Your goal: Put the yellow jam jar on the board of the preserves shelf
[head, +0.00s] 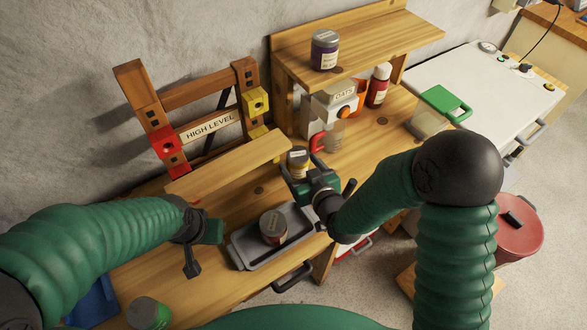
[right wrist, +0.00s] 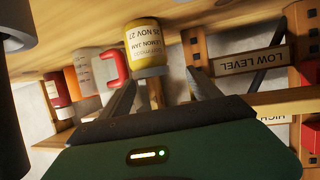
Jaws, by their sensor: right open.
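The yellow jam jar stands on the bench. In the head view the jar (head: 298,158) is partly hidden behind my right gripper (head: 292,183). That gripper is open, its two fingers (right wrist: 158,88) pointing at the jar, one to each side, with nothing held. A wooden rack (head: 150,100) with a HIGH LEVEL sign stands against the wall, a long plain board (head: 230,163) in front of it. My left gripper (head: 203,238) hangs over the bench; its fingers are unclear.
A grey tray (head: 245,258) holds a dark-lidded jar (head: 273,228).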

